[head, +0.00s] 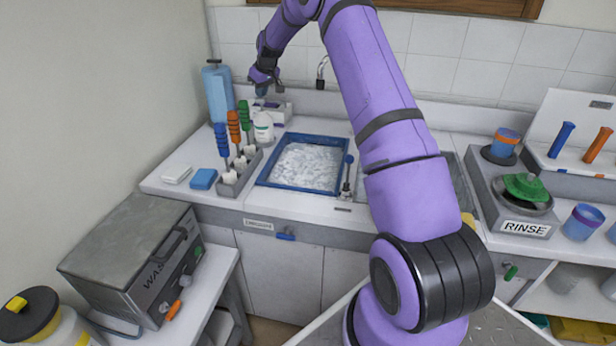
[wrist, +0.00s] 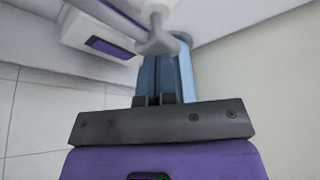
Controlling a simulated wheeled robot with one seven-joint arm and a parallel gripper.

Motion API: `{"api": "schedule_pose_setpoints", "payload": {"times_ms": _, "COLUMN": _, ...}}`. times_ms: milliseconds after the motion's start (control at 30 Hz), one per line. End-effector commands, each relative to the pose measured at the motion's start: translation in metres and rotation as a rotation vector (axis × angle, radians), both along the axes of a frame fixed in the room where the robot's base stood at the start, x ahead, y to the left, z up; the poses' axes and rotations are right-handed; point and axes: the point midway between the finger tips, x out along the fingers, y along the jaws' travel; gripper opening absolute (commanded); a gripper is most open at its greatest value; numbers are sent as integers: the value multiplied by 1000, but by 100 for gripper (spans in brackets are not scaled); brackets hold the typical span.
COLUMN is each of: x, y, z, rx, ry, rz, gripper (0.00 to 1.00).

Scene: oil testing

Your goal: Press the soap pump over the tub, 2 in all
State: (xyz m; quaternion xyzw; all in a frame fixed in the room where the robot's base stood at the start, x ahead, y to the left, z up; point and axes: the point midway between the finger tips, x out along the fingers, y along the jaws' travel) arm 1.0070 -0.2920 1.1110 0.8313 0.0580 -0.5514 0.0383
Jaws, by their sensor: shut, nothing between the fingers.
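The soap pump is a white bottle (head: 263,128) standing upright on the counter at the tub's back left corner. Its pale grey pump head (wrist: 158,42) shows large in the wrist view, in front of the finger area. The tub (head: 258,182) has a blue rim and holds whitish, foamy water. My gripper (head: 262,90) is shut and empty, above the soap bottle. It also shows in the wrist view (wrist: 162,75), with the fingertips partly hidden by the pump head. I cannot tell whether the fingers touch the pump.
A white box (head: 280,110) stands behind the bottle. A grey rack (head: 233,185) with several colored-handled brushes stands left of the tub. A tap (head: 322,70) rises behind. A blue sponge (head: 203,179) lies on the counter.

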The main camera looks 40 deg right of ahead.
Motion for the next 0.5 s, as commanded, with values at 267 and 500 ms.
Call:
{"api": "schedule_pose_setpoints", "payload": {"times_ms": 267, "x": 0, "y": 0, "z": -9, "rx": 0, "ry": 0, "rz": 0, "gripper": 0}}
{"api": "schedule_pose_setpoints", "payload": {"times_ms": 500, "x": 0, "y": 0, "z": -17, "rx": 1, "ry": 2, "rz": 0, "gripper": 0}}
